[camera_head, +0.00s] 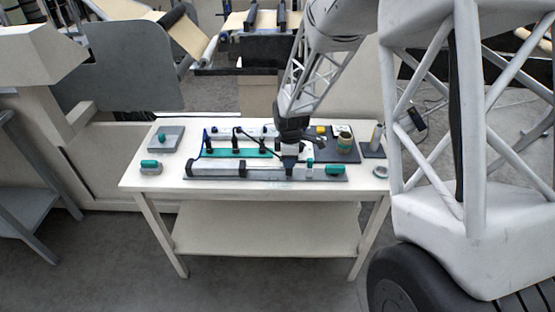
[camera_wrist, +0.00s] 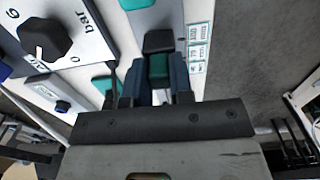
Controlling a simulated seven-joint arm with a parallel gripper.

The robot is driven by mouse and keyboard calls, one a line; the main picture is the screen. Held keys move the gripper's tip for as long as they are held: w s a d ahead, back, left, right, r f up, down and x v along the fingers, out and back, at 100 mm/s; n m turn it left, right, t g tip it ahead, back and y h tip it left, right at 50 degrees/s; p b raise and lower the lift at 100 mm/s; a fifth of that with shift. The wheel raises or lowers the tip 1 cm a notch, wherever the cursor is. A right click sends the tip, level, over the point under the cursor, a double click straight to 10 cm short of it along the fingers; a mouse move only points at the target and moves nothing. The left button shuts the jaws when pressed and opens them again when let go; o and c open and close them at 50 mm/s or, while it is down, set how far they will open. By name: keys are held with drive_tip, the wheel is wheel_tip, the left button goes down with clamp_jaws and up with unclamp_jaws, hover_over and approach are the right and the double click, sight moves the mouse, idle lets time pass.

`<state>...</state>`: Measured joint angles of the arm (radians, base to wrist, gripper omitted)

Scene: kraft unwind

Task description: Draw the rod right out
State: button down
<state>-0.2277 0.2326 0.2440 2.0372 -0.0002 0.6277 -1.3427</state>
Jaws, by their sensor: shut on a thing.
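A long grey cylinder-like body (camera_head: 225,168) lies along the front of the bench fixture, with a dark cap at its left end. A teal block (camera_head: 335,168) sits at the fixture's right end. My gripper (camera_head: 290,164) points down at the fixture, left of that block. In the wrist view my gripper (camera_wrist: 156,82) is shut on a teal piece (camera_wrist: 157,66) with a black top, between its two dark fingers. I cannot tell how this piece joins the rod. The rod itself is not clearly made out; my gripper hides part of the fixture.
The white table (camera_head: 135,178) has a grey tray (camera_head: 157,147) and a small teal-topped block (camera_head: 150,167) at left. A black knob (camera_wrist: 45,39) on a panel marked "bar" is close beside my gripper in the wrist view.

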drive_tip(key=shift+d, duration=0.25)
drive_tip(key=c, duration=1)
unclamp_jaws()
drive_tip(key=shift+r, duration=0.15)
drive_tip(key=shift+r, duration=3.8)
